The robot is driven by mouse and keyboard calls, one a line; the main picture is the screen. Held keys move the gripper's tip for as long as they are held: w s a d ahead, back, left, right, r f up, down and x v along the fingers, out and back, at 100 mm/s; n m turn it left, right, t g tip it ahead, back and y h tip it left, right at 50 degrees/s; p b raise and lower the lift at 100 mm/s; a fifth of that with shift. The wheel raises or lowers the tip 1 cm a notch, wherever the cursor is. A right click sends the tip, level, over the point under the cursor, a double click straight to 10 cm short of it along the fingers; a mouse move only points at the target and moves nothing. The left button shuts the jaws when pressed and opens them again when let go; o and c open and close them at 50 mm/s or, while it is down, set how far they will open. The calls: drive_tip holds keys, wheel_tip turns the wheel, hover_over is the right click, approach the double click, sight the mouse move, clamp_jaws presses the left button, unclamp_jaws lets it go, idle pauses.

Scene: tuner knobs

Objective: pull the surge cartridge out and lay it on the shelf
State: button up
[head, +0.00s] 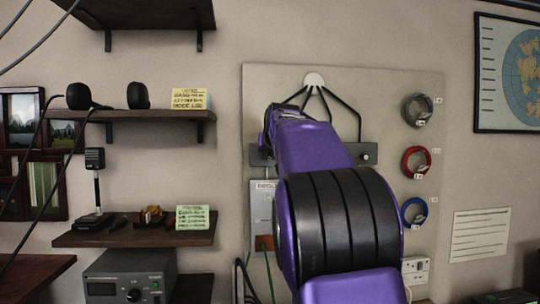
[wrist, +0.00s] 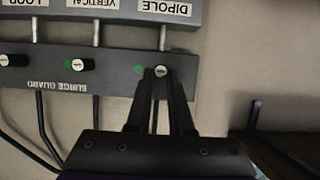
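The surge guard (wrist: 112,75) is a dark bar in the wrist view, its lettering upside down. Three knob-ended cartridges show on it: one at the far left (wrist: 14,60), one in the middle (wrist: 80,64), and the surge cartridge under the DIPOLE label (wrist: 161,71). My gripper (wrist: 160,75) is at the DIPOLE one, with its fingertips close on both sides of the pale cap. Whether they press on it is unclear. In the head view my purple arm hides the gripper and most of the guard (head: 368,153). Wooden shelves (head: 140,238) are on the left wall.
The lower shelf holds a microphone (head: 95,185), small items and a green note (head: 193,217). The shelf above (head: 150,115) holds dark objects and a yellow note (head: 190,98). Cables hang below the guard. Coloured rings (head: 416,162) hang to the right.

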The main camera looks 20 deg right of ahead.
drive_tip(key=shift+s+f, duration=0.1)
clamp_jaws()
drive_tip(key=shift+s+a+b, duration=0.25)
drive_tip(key=shift+s+b, duration=0.4)
drive_tip(key=shift+s, duration=0.2)
drive_tip(key=shift+s+a+b, duration=0.25)
drive_tip(key=shift+s+b, duration=0.45)
drive_tip(key=shift+s, duration=0.2)
drive_tip(key=shift+s+a+b, duration=0.25)
drive_tip(key=shift+s+b, duration=0.4)
drive_tip(key=shift+s, duration=0.2)
